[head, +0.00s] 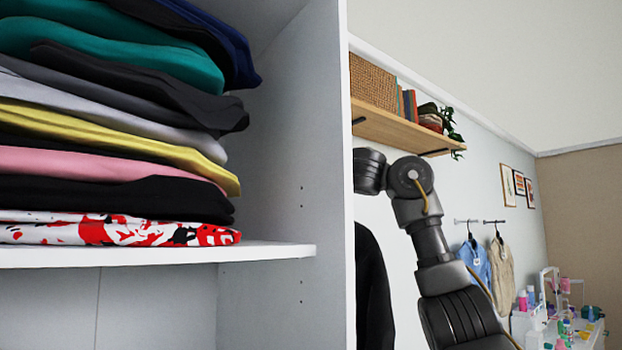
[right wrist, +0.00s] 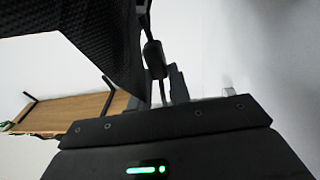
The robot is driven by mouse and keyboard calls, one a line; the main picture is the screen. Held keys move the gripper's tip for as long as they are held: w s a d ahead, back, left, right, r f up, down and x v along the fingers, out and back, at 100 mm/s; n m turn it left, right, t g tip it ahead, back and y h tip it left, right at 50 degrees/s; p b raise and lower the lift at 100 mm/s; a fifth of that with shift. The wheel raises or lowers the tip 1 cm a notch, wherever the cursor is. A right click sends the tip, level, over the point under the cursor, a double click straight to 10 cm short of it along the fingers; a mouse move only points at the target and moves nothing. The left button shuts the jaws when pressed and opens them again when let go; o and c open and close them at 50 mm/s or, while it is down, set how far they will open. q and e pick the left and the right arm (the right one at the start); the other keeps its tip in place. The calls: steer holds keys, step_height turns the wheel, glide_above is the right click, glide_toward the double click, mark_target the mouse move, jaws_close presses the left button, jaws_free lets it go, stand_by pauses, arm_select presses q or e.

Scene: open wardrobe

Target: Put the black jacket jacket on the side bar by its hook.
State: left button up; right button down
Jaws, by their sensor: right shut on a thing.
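The black jacket (head: 374,290) hangs beside the outer right side of the wardrobe in the head view, partly hidden by the side panel. In the right wrist view, dark cloth that looks like the jacket (right wrist: 85,35) fills the upper left. My right gripper (right wrist: 165,92) is shut on a dark upright part that looks like the jacket's hanger. In the head view its fingers are hidden behind the side panel. Two short wall bars, left (head: 466,221) and right (head: 493,221), hold a blue garment (head: 476,261) and a beige garment (head: 501,272). My left gripper is out of view.
The wardrobe's side panel (head: 350,200) stands close to my right wrist. A wooden wall shelf (head: 400,125) is above the arm and also shows in the right wrist view (right wrist: 70,112). Folded clothes (head: 110,160) fill the wardrobe shelf. A cluttered white table (head: 598,338) is at lower right.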

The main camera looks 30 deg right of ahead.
steer(key=shift+w+f, duration=0.1)
steer(key=shift+f, duration=0.1)
steer(key=c, duration=1.2)
jaws_free()
steer(key=shift+f, duration=0.1)
steer(key=s+b, duration=0.3)
steer(key=s+f+b, duration=0.1)
steer(key=s+b, duration=0.1)
steer(key=s, duration=0.1)
steer(key=s+b, duration=0.3)
steer(key=s, duration=0.1)
steer(key=shift+a+f+b, duration=0.2)
steer(key=shift+a+b, duration=0.1)
steer(key=shift+s+b, duration=0.35)
steer(key=shift+r, duration=0.1)
